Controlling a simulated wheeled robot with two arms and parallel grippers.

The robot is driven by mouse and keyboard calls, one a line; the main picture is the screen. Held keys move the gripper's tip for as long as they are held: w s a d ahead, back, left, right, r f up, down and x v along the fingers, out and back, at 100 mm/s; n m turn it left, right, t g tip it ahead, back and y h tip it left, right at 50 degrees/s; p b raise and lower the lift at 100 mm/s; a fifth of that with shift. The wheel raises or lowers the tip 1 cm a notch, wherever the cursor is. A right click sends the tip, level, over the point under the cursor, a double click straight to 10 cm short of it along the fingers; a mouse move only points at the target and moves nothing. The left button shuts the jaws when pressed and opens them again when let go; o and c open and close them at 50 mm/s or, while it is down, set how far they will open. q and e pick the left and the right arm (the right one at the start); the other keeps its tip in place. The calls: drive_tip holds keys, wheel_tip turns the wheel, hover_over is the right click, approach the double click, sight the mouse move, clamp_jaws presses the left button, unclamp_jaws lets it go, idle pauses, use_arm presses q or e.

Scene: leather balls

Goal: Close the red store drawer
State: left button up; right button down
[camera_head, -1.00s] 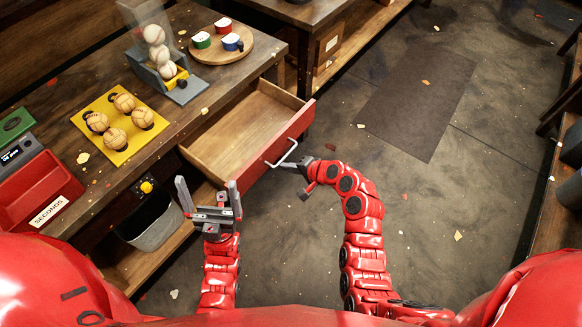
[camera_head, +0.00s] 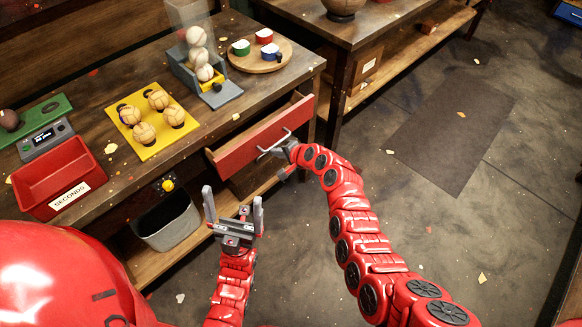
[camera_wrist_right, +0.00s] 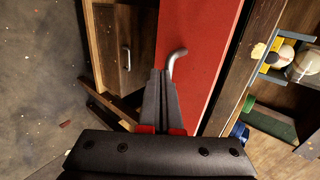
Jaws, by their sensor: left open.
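The red-fronted drawer (camera_head: 245,148) under the wooden bench is open only a little, with a thin strip of its inside showing. Its metal handle (camera_head: 274,143) runs along the front, and the handle's bent end (camera_wrist_right: 176,58) shows in the right wrist view. My right gripper (camera_head: 281,150) is at the handle; in the right wrist view its fingers (camera_wrist_right: 160,95) are close together around the handle, which they partly hide. My left gripper (camera_head: 234,207) is open and empty, fingers up, in front of the bench and left of the drawer.
On the bench are a yellow tray (camera_head: 153,143) of leather balls, a ball dispenser (camera_head: 207,85), a round board (camera_head: 262,63) with small tubs, and a red SECONDS bin (camera_head: 55,180). A grey bin (camera_head: 165,224) sits below.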

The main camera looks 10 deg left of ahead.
sight(262, 141)
drive_tip(key=w+a+b, duration=0.1)
drive_tip(key=a+b, duration=0.1)
drive_tip(key=w+a+b, duration=0.2)
drive_tip(key=b, duration=0.1)
drive_tip(key=w+a+b, duration=0.1)
drive_tip(key=a+b, duration=0.1)
drive_tip(key=shift+w+f+b, duration=0.2)
drive_tip(key=shift+f+b, duration=0.1)
drive_tip(key=shift+b, duration=0.1)
drive_tip(key=shift+w+a+r+b, duration=0.15)
drive_tip(key=shift+w+a+b, duration=0.1)
drive_tip(key=shift+a+b, duration=0.25)
drive_tip(key=shift+d+r, duration=0.1)
drive_tip(key=shift+r, duration=0.1)
drive_tip(key=shift+w+r, duration=0.1)
drive_tip(key=shift+r, duration=0.1)
